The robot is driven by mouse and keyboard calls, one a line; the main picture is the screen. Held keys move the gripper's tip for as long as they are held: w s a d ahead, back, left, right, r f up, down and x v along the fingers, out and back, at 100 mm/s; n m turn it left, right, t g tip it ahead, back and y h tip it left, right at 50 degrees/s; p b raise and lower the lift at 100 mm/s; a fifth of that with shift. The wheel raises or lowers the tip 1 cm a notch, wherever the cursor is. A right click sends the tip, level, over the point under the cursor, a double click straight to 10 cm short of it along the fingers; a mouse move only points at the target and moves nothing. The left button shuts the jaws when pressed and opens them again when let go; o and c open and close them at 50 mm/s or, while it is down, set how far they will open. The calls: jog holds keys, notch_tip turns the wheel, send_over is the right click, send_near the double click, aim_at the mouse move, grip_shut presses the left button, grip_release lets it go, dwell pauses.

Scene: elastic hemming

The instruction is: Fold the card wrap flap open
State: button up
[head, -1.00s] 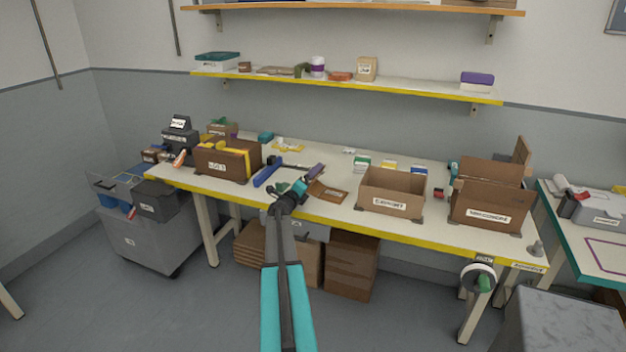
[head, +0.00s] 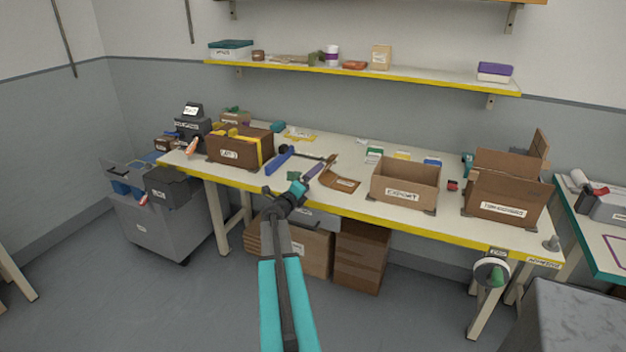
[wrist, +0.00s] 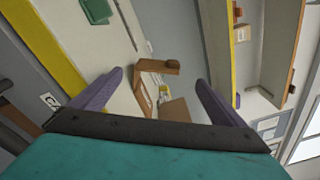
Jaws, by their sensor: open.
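The card wrap (head: 341,181) is a small brown piece lying near the front edge of the workbench, left of the EXPORT box, with a small pale mark on it. I cannot tell clearly how its flap lies. My gripper (head: 326,164) has purple fingers and is over the bench, just left of and behind the card wrap in the picture. In the wrist view the fingers (wrist: 158,82) stand wide apart with nothing held between them. Brown card surfaces show beyond them, but I cannot tell which is the wrap.
The EXPORT box (head: 404,186) stands open right of the wrap, with a larger brown box (head: 503,199) beyond. A brown box (head: 237,146) with yellow contents and a blue tool (head: 279,160) lie to the left. A shelf (head: 370,74) runs above the bench (head: 290,194).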

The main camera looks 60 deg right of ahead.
jog(key=shift+a, duration=0.1)
jog(key=c, duration=0.8)
jog(key=shift+w+a+r+t, duration=0.1)
jog(key=shift+w+t, duration=0.2)
jog(key=shift+w, duration=0.15)
jog(key=c, duration=0.6)
jog(key=shift+w+a+r+n+t, duration=0.45)
jog(key=shift+w+t, duration=0.2)
jog(key=shift+t, duration=0.35)
jog(key=c, duration=0.8)
jog(key=shift+a+r+n+t+b, duration=0.1)
jog(key=shift+a+n+t+b, duration=0.15)
jog(key=shift+t+b, duration=0.3)
grip_shut()
jog(key=shift+n+t+h, duration=0.25)
jog(key=shift+n+h, duration=0.15)
jog(key=shift+n, duration=0.4)
jog(key=s+b, duration=0.1)
jog(key=s, duration=0.2)
jog(key=s+d+b, duration=0.1)
jog(key=s+b, duration=0.1)
jog(key=s, duration=0.1)
jog(key=s+d+f+b, duration=0.1)
jog(key=s+b, duration=0.1)
jog(key=s, duration=0.1)
